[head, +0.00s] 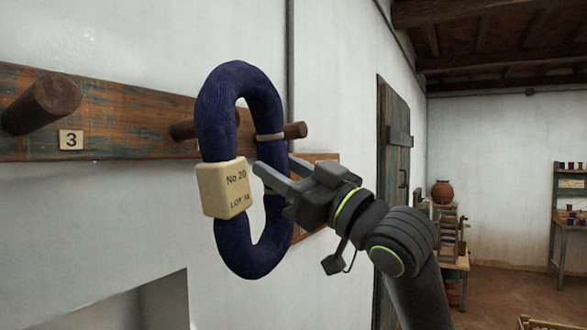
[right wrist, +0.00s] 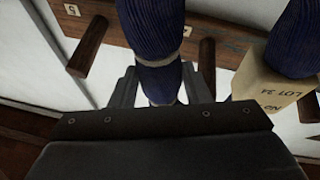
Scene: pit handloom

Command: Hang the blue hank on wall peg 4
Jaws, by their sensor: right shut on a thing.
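The blue hank (head: 213,105) is a dark blue upright loop with a pale paper tag (head: 222,188) on its left limb. My right gripper (head: 268,178) is shut on the hank's right limb, which also shows between the fingers in the right wrist view (right wrist: 155,35). The hank hangs in front of the peg board, just right of peg 3 (head: 42,103). A peg (head: 183,130), apparently peg 4, shows partly behind its left limb. In the right wrist view a peg (right wrist: 207,65) appears between the two limbs; I cannot tell whether it passes through the loop. My left gripper is not in view.
The worn wooden peg board (head: 120,110) runs along the white wall, with a label 3 (head: 71,140). Another peg tip (head: 296,130) shows right of the hank. A label 5 (right wrist: 72,10) sits beside a peg (right wrist: 86,45). A wooden door (head: 393,140) and shelves stand farther back.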

